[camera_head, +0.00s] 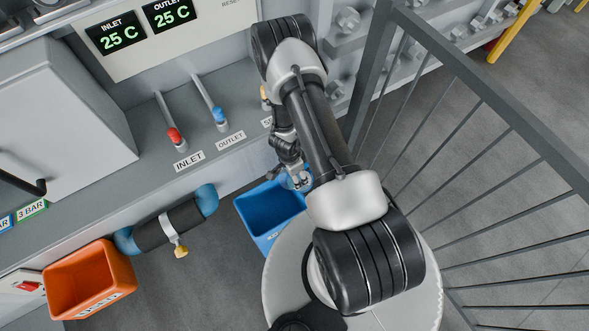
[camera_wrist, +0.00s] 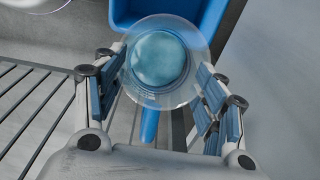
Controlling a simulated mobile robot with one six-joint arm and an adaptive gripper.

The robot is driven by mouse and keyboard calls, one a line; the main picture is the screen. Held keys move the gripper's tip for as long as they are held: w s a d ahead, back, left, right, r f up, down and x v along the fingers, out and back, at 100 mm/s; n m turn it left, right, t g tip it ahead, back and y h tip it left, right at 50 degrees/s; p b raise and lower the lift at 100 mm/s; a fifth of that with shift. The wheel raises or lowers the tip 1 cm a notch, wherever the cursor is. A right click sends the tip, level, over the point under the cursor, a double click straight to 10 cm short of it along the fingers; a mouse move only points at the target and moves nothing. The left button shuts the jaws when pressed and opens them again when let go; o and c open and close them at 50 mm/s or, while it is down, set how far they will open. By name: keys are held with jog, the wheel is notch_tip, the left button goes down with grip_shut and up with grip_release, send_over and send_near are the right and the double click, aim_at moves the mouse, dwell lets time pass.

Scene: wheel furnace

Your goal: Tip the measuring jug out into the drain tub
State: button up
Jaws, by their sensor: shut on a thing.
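The measuring jug (camera_wrist: 188,88) is a clear round vessel, seen from its open mouth in the wrist view. Pale blue-green contents (camera_wrist: 158,58) show inside it. My gripper (camera_wrist: 160,100) has its blue-padded fingers on both sides of the jug and is shut on it. In the head view my gripper (camera_head: 294,172) is at the far side of the blue tub, with the jug small and partly hidden there. The blue tub (camera_head: 262,222), likely the drain tub, stands on the floor, partly hidden by my arm. It also shows behind the jug in the wrist view (camera_wrist: 124,12).
The console has a red-tipped lever (camera_head: 174,137) and a blue-tipped lever (camera_head: 219,115). A grey railing (camera_head: 480,90) bounds the right side.

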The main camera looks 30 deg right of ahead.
aim_at(287, 182)
jog(key=f+h, duration=0.1)
jog(key=a+f+h, duration=0.1)
jog(key=shift+f+h, duration=0.3)
jog(key=shift+h, duration=0.1)
jog(key=shift+a+f+h+b, duration=0.1)
jog(key=shift+f+h+b, duration=0.2)
jog(key=shift+b, duration=0.35)
jog(key=shift+a+h+b, duration=0.3)
jog(key=shift+h+b, duration=0.4)
jog(key=shift+a+f+h+b, duration=0.1)
jog(key=shift+a+h+b, duration=0.05)
jog(key=shift+h+b, duration=0.45)
jog(key=shift+f+b, duration=0.25)
jog(key=shift+b, duration=0.25)
jog(key=shift+a+h+b, duration=0.4)
jog(key=shift+h+b, duration=0.2)
jog(key=shift+b, duration=0.4)
jog(key=shift+r, duration=0.1)
